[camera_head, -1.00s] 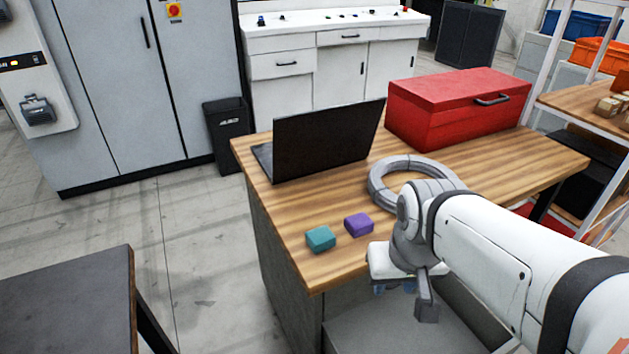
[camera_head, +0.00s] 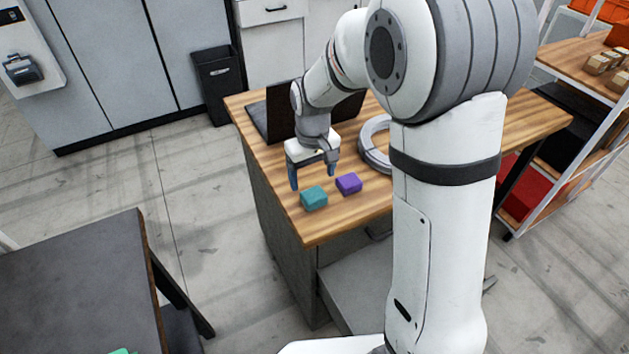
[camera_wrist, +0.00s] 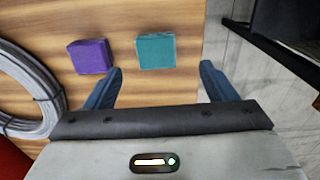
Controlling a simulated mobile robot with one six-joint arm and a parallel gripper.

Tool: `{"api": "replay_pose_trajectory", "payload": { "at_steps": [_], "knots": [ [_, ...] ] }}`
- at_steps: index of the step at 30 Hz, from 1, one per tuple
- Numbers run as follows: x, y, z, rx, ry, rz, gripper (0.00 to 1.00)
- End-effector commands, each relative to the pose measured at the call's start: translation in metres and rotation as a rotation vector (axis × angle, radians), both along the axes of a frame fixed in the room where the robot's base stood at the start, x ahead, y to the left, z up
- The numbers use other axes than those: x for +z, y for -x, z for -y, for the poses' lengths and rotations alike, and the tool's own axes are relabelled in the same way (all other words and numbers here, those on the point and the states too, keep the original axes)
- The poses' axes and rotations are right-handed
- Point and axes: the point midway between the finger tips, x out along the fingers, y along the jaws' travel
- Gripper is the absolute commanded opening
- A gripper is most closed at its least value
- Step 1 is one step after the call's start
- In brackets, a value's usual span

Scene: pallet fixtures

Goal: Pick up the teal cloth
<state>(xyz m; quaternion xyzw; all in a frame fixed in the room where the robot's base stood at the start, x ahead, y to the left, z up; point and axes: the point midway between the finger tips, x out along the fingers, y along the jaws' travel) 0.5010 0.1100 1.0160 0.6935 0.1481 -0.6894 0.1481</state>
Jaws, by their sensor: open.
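The teal cloth (camera_head: 314,198) is a small folded block lying on the wooden table near its front left corner. It also shows in the wrist view (camera_wrist: 156,51), ahead of my fingers and between their lines. My gripper (camera_head: 313,180) points down above the table, just behind the teal cloth in the head view. It is open and empty, and its two blue fingers show apart in the wrist view (camera_wrist: 162,82). A purple folded cloth (camera_head: 348,184) lies just right of the teal one, with a small gap; it shows left of it in the wrist view (camera_wrist: 90,56).
A grey coiled hose (camera_head: 374,148) lies on the wooden table (camera_head: 318,230) to the right, partly behind my arm. A dark laptop (camera_head: 278,108) stands behind my gripper. A dark table (camera_head: 75,275) stands at the lower left. The table edge is close to the teal cloth.

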Motion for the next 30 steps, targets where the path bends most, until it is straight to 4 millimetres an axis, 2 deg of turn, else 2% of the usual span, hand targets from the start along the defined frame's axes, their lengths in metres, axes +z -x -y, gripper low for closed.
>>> {"api": "replay_pose_trajectory", "payload": {
  "at_steps": [11, 21, 30],
  "knots": [
    [-0.035, -0.006, -0.003, 0.013, 0.002, -0.01, 0.78],
    [-0.078, -0.009, 0.003, 0.013, 0.002, -0.009, 0.78],
    [-0.083, -0.009, 0.004, 0.012, 0.002, -0.006, 0.77]
  ]
}}
